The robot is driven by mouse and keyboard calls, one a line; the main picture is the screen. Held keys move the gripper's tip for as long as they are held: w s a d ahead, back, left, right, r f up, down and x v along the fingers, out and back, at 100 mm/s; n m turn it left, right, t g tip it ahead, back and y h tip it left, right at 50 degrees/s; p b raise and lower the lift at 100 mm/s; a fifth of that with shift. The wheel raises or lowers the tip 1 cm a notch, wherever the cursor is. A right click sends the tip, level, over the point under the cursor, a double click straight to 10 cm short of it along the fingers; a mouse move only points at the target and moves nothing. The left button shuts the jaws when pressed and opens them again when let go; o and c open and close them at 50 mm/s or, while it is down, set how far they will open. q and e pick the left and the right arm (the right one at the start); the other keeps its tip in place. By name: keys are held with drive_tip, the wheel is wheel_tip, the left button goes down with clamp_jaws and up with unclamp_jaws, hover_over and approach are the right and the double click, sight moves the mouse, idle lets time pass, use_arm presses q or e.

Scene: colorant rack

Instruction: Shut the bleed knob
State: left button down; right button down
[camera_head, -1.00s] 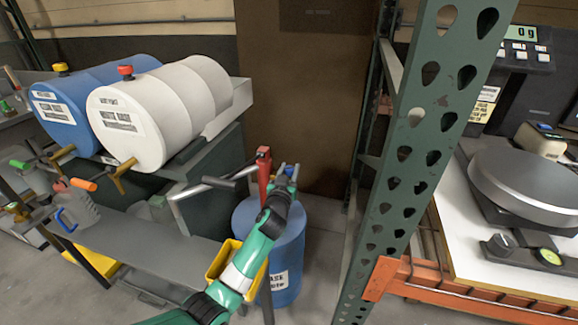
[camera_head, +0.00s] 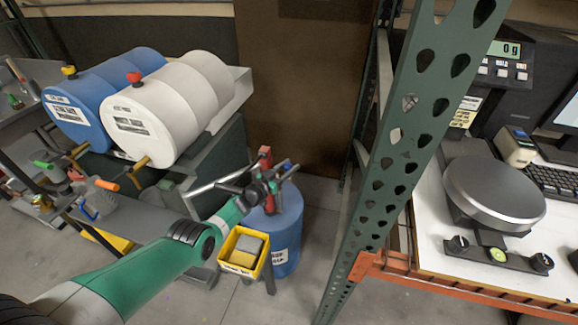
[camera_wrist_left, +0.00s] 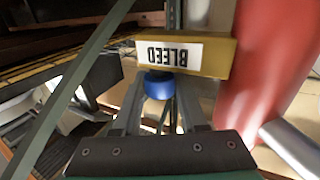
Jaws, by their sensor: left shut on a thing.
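The bleed knob (camera_wrist_left: 158,85) is a small blue knob under a brass block (camera_wrist_left: 215,57) labelled BLEED, whose text appears upside down in the left wrist view. My left gripper (camera_wrist_left: 160,100) is shut on the knob, with a finger on each side of it. In the head view, my left gripper (camera_head: 274,180) is at the top of the red pump (camera_head: 265,157), above a blue drum (camera_head: 288,225). The knob's turn angle cannot be read. My right gripper is not in view.
White (camera_head: 145,120) and blue (camera_head: 75,118) drums lie on a rack at left. A green perforated post (camera_head: 395,175) rises right of the pump, with a scale (camera_head: 495,190) beyond it.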

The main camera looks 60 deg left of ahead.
use_arm(q)
drive_tip(key=shift+r+m+h, duration=0.25)
drive_tip(key=shift+m+h, duration=0.05)
drive_tip(key=shift+h, duration=0.2)
drive_tip(key=c, duration=0.8)
unclamp_jaws()
drive_tip(key=shift+c, duration=0.2)
drive_tip(key=o, duration=0.4)
drive_tip(key=shift+f, duration=0.15)
drive_tip(key=shift+s, duration=0.1)
drive_tip(key=p+v, duration=0.9)
drive_tip(key=v, duration=0.2)
drive_tip(key=shift+s+d+f+p, duration=0.15)
drive_tip(key=shift+s+p, duration=0.15)
drive_tip(key=shift+p, duration=0.05)
